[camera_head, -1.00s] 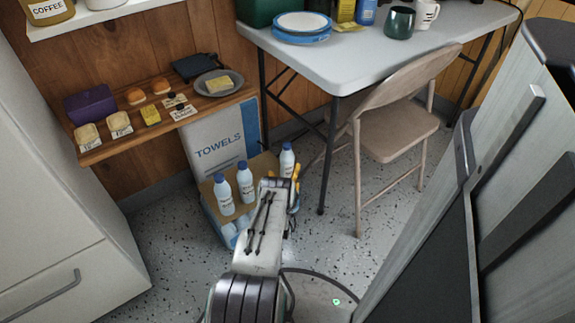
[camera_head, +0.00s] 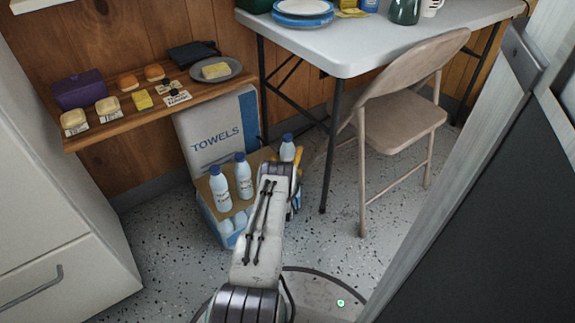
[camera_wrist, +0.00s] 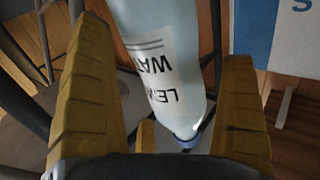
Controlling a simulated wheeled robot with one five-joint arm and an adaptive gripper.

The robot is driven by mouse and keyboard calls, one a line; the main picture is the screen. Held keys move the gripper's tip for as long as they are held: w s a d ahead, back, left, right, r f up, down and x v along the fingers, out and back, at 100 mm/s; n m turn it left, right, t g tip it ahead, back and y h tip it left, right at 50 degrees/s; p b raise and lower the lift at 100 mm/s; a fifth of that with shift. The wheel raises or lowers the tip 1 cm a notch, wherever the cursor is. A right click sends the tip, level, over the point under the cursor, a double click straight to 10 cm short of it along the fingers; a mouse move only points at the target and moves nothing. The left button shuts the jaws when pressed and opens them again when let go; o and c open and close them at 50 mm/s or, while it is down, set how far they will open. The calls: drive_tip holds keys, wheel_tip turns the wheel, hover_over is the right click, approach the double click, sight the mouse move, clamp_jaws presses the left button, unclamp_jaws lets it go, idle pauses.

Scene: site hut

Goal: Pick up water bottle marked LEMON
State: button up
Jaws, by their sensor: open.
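The water bottle marked LEMON (camera_wrist: 155,45) shows in the wrist view, pale blue with a white label reading upside down and a dark blue cap. It lies between the spread yellow fingers of my gripper (camera_wrist: 165,70), with gaps visible on both sides. My gripper is open. In the head view, a bottle (camera_head: 287,149) stands upright just beyond my gripper, whose yellow fingers (camera_head: 299,165) show mostly hidden behind my arm. Its label cannot be read there. Two similar bottles, a left one (camera_head: 220,188) and a middle one (camera_head: 243,176), stand upright on the cardboard box.
The cardboard box (camera_head: 262,157) stands before a TOWELS carton (camera_head: 228,115). A wooden shelf (camera_head: 100,133) with food is above left. A white table (camera_head: 385,45) and folding chair (camera_head: 405,125) stand right. A grey panel (camera_head: 490,200) fills the right edge. Speckled floor is clear by the chair.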

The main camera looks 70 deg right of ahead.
drive_tip(key=shift+w+d+b, duration=0.1)
drive_tip(key=shift+d+b, duration=0.2)
drive_tip(key=shift+d, duration=0.05)
drive_tip(key=shift+c, duration=0.4)
drive_tip(key=c, duration=1)
drive_tip(key=shift+r, duration=0.1)
drive_tip(key=shift+c, duration=0.8)
